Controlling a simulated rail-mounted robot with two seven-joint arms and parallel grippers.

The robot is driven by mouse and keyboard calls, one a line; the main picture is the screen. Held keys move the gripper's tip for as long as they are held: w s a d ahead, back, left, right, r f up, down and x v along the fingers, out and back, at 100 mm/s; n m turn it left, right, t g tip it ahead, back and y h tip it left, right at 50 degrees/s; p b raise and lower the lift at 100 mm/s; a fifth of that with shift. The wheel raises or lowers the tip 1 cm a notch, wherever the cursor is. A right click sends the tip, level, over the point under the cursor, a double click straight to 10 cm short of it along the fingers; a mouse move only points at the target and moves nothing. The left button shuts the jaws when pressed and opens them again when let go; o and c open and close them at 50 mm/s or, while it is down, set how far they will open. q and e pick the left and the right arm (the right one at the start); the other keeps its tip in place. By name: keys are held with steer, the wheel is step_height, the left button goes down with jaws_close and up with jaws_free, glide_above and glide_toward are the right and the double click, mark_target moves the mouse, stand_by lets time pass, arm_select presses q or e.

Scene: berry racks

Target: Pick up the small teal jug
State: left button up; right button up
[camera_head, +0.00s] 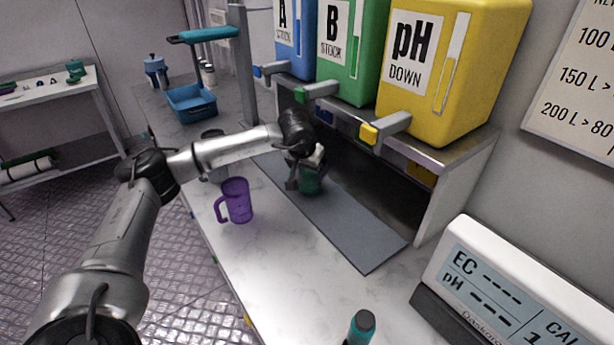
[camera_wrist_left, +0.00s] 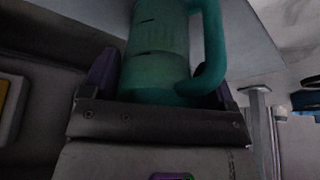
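The small teal jug (camera_head: 311,183) stands on the grey mat below the stock containers, partly hidden by my left gripper (camera_head: 303,168). In the left wrist view the jug (camera_wrist_left: 157,55) fills the space in front of the palm, with its handle to the right. The fingers of my left gripper (camera_wrist_left: 165,88) are wide apart, one on each side of the jug; the left finger is close to its wall and the right one is by the handle. Contact cannot be made out. My right gripper is not in view.
A purple mug (camera_head: 237,200) stands on the counter near my left forearm. The grey mat (camera_head: 365,243) is clear toward the front. Blue, green and yellow (camera_head: 455,75) containers with taps overhang the mat. A meter (camera_head: 510,290) and a teal bottle (camera_head: 361,328) are at the front.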

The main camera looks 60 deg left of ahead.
arm_select(q)
steer(key=c, duration=0.8)
steer(key=shift+r+p, duration=0.35)
steer(key=shift+r, duration=0.2)
steer(key=s+d, duration=0.3)
steer(key=s, duration=0.2)
steer(key=s+d+p, duration=0.1)
steer(key=s+d, duration=0.3)
steer(key=s, duration=0.1)
steer(key=s+d+p, duration=0.1)
steer(key=s+d, duration=0.2)
steer(key=s, duration=0.2)
steer(key=shift+d+r, duration=0.2)
steer(key=shift+r, duration=0.05)
